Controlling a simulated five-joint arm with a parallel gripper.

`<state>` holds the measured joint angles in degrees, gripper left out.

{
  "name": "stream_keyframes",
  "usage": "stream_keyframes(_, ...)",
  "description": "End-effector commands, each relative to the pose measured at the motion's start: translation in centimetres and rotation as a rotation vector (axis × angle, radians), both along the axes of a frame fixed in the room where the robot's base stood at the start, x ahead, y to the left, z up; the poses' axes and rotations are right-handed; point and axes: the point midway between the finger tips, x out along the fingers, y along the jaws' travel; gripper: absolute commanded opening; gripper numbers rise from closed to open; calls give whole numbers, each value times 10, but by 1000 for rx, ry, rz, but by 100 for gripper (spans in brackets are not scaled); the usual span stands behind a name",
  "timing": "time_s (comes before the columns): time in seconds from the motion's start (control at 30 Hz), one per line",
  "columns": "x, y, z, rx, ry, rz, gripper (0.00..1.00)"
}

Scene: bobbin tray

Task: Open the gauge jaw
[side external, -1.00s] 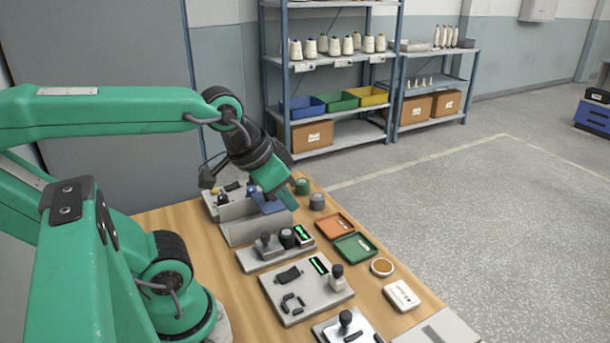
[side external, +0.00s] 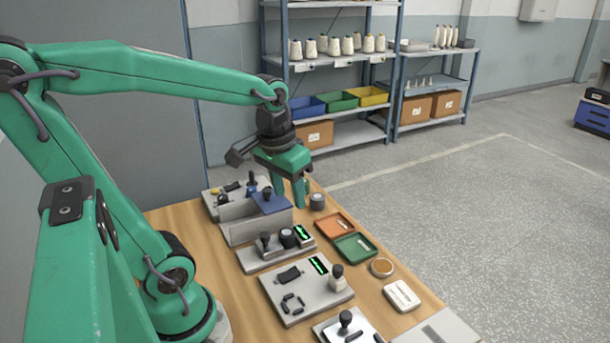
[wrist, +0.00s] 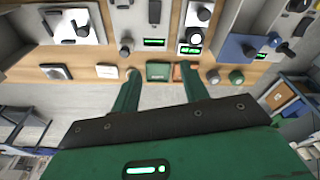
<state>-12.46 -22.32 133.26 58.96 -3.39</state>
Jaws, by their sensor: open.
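My gripper (side external: 289,192) points downward, open and empty, above the far end of the bench, close to the blue plate; it also shows in the wrist view (wrist: 160,70). A grey station (side external: 262,258) with a grey slider, a dark round knob (side external: 287,238) and a green-lit display (side external: 304,234) stands nearer the camera. A larger pale plate (side external: 300,305) holds a second lit display (side external: 319,265), a black block and a knobbed post (side external: 337,277). I cannot tell which of these carries the gauge jaw. Nothing is between my fingers.
A grey box with a blue plate (side external: 271,203) and black knob stands under and left of my gripper. An orange tray (side external: 334,227), a green tray (side external: 355,247), a round dish (side external: 382,267) and a white case (side external: 402,295) line the bench's right side.

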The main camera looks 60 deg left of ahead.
Motion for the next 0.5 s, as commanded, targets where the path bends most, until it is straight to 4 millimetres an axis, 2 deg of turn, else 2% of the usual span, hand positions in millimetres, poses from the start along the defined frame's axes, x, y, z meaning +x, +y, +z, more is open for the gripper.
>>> stream_keyframes(0.5, 14, 75, -50, -114, 323, 298, 45)
